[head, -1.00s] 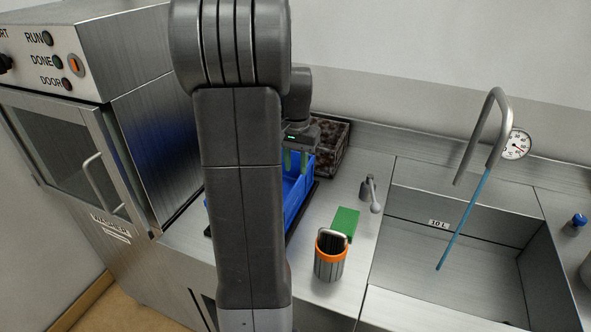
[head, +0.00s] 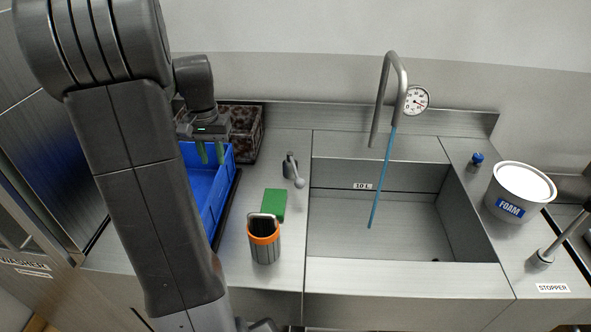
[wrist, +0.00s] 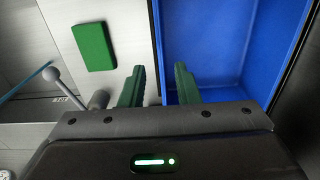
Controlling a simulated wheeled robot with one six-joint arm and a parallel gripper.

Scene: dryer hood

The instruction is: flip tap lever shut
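The tap lever (head: 291,168) is a short grey post with a ball-ended handle, standing on the counter left of the sink. In the wrist view the lever (wrist: 69,88) lies left of my fingers, its ball end pointing away from its base. The curved tap spout (head: 388,85) rises behind the sink (head: 400,277), and a thin blue stream (head: 381,190) runs from it. My gripper (head: 212,153) is above the blue tray, left of the lever and apart from it. In the wrist view its green fingers (wrist: 160,84) are spread with nothing between them.
A blue tray (head: 214,218), a dark speckled basket (head: 246,128), a green block (head: 274,203) and an orange-rimmed cup (head: 264,240) surround the lever's left side. A gauge (head: 417,99) is by the spout. A FOAM pot (head: 520,190) stands right of the sink.

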